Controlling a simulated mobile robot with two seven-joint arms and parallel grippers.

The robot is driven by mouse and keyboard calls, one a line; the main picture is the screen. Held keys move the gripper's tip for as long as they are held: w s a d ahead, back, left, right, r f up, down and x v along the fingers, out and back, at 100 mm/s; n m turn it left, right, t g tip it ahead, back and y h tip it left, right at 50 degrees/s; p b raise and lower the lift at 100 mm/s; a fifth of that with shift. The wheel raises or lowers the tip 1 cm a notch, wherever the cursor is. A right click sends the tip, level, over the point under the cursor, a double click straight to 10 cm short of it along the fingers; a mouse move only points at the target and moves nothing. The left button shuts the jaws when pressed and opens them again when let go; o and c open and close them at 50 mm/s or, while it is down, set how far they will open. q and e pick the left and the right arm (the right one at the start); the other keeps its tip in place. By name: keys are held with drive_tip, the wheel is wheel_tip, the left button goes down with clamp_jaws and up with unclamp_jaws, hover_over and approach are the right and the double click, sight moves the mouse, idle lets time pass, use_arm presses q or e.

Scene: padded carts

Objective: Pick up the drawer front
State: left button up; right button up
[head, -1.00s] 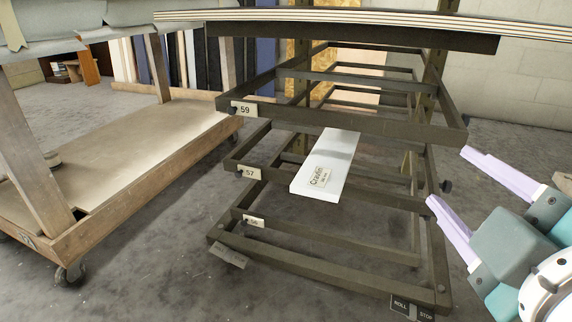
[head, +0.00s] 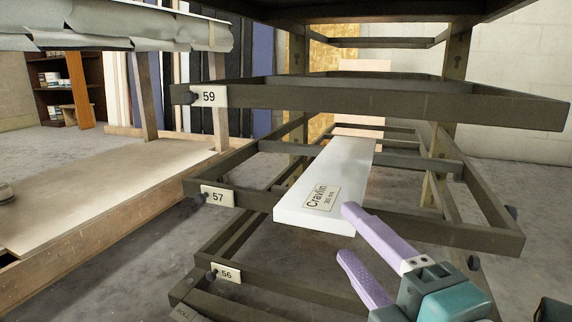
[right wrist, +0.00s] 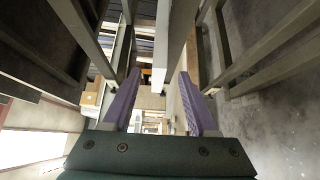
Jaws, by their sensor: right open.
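The drawer front is a long white panel (head: 325,180) with a "Cravlin" label on its near end. It lies flat on the rack level tagged 57, its near end sticking out past the front rail. My right gripper (head: 346,232) is open, its lilac fingers just by the panel's near right corner. One finger overlaps that corner in the head view and the other is lower. In the right wrist view a pale slab, likely the panel (right wrist: 176,35), runs ahead of the open fingers (right wrist: 159,73). I cannot tell whether they touch it. My left gripper is out of view.
The dark metal rack has a rail tagged 59 (head: 380,100) above the panel and a lower rail tagged 56 (head: 220,273). A wooden cart (head: 80,205) with a padded top stands at left. Open grey floor shows at right.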

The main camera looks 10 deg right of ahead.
sight(330, 204)
drive_tip(key=shift+w+a, duration=0.2)
drive_tip(key=shift+w, duration=3.25)
drive_tip(key=shift+c, duration=0.3)
clamp_jaws()
drive_tip(key=shift+r, duration=0.1)
